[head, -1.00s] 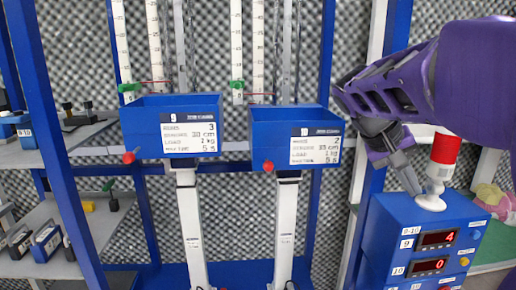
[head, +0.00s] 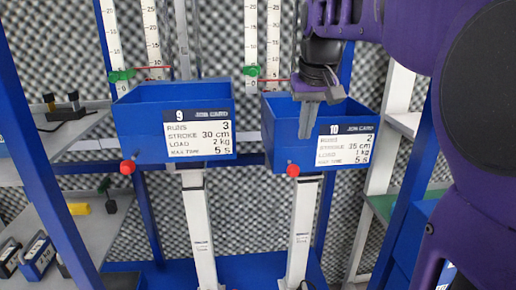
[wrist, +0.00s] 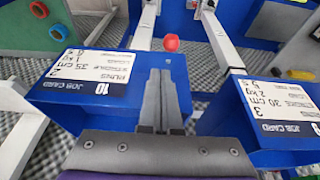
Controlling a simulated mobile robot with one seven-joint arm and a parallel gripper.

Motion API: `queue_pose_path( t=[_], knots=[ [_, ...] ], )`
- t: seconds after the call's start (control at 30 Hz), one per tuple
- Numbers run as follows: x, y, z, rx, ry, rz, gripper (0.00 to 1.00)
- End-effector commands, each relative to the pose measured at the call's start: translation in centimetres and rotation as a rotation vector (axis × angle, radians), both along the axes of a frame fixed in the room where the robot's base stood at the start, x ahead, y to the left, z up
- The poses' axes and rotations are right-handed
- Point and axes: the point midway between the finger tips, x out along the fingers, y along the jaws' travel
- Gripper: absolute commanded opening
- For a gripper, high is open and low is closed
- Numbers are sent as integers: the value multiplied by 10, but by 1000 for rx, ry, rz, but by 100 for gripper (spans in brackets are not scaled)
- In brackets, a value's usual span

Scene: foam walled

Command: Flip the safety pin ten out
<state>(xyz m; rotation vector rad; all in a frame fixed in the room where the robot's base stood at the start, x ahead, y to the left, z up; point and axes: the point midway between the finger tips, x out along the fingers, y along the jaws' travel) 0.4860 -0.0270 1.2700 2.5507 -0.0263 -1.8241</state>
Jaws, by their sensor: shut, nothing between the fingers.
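The blue box numbered 10 (head: 275,130) hangs on the right rail, its job card (head: 345,145) on the front. A red round knob (head: 293,170), likely safety pin ten, sticks out below the box's lower left front edge. In the wrist view the knob (wrist: 171,42) shows beyond my fingertips. My gripper (head: 306,134) points down before the box's left front, above the knob and apart from it. In the wrist view my gripper (wrist: 160,78) has its fingers together and empty. The pin's shaft is too small to make out.
The blue box numbered 9 (head: 140,135) with its own red knob (head: 127,167) is at the left. White posts (head: 200,235) stand below both boxes. A grey shelf (head: 85,225) with small items is at far left.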

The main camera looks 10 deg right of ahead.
Motion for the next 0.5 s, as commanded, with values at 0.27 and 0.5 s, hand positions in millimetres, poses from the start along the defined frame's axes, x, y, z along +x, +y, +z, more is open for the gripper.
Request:
queue_pose_path(
  t=[0.27,0.5],
  knots=[
    [2,4,2,15,-8,12,0],
    [3,4,-1,14,-6,11,0]
  ],
)
